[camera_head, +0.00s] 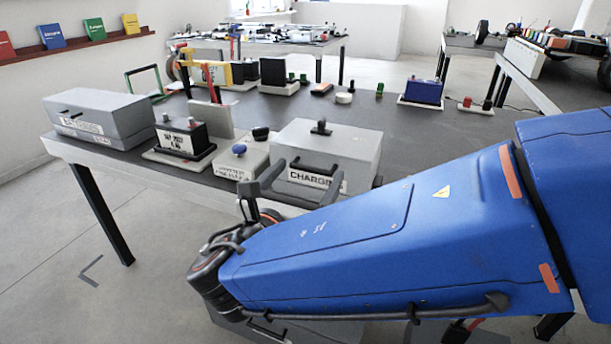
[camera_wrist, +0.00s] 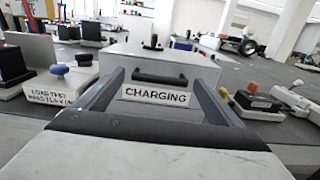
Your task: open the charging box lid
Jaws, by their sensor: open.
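The charging box (camera_head: 345,148) is a light grey box near the front edge of the table, with a black knob on top. In the wrist view, the charging box (camera_wrist: 165,60) is straight ahead, with a black bar handle (camera_wrist: 159,77) on its front above the CHARGING label (camera_wrist: 156,95). Its lid looks closed. My gripper (camera_head: 266,180) is at the front left of the box in the head view, partly covering the label. In the wrist view, my gripper (camera_wrist: 159,84) is open, with one finger on each side of the handle. I see no contact with the handle.
A load test box (camera_head: 240,160) with a blue knob stands just left of the charging box. A battery-like block (camera_head: 182,138) and a long grey case (camera_head: 100,118) stand further left. The table (camera_head: 420,135) is mostly bare behind and right of the box.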

